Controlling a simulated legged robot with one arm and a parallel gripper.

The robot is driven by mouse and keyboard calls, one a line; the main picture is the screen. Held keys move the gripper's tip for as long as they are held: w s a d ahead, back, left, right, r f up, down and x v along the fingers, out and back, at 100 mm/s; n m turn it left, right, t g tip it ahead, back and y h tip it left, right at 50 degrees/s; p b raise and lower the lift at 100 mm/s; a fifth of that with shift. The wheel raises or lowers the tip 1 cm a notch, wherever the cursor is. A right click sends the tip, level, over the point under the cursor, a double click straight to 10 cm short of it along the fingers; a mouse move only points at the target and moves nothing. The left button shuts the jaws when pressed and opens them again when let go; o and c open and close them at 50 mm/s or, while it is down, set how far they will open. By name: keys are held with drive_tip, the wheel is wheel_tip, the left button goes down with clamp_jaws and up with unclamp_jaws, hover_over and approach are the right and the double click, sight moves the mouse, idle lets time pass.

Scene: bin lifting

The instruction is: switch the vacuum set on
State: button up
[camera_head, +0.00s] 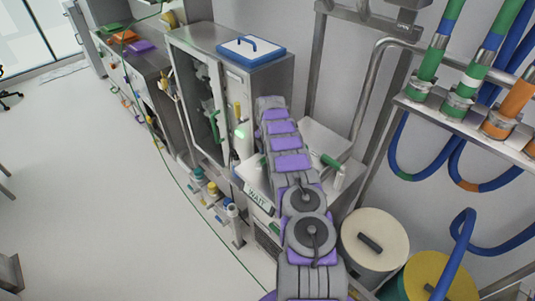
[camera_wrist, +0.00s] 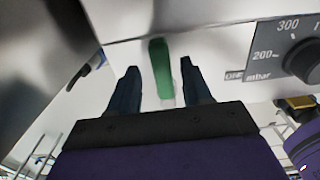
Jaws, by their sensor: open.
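In the wrist view, a green switch-like handle (camera_wrist: 158,55) stands out from a pale panel (camera_wrist: 215,60). My gripper (camera_wrist: 159,72) is open, with one dark finger on each side of the green handle. A gap shows between the handle and each finger in the picture; how deep the handle sits between them I cannot tell. A dark pressure knob (camera_wrist: 305,62) marked 200, 300 and mbar is at the right. In the head view my arm reaches up the middle, and my gripper cannot be made out there.
In the head view a cabinet (camera_head: 208,110) with a blue-rimmed lid on top stands behind my arm. A "WAIT" sign (camera_head: 257,200) is left of my arm. A cream drum (camera_head: 375,240) and hoses (camera_head: 425,165) are at the right. The floor at left is mostly clear.

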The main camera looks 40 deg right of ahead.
wheel_tip(320, 180, up, 16)
drive_tip(key=p, duration=0.3)
drive_tip(key=shift+d+r+p, duration=0.25)
drive_tip(key=shift+p, duration=0.05)
drive_tip(key=shift+w, duration=0.1)
idle(0.4)
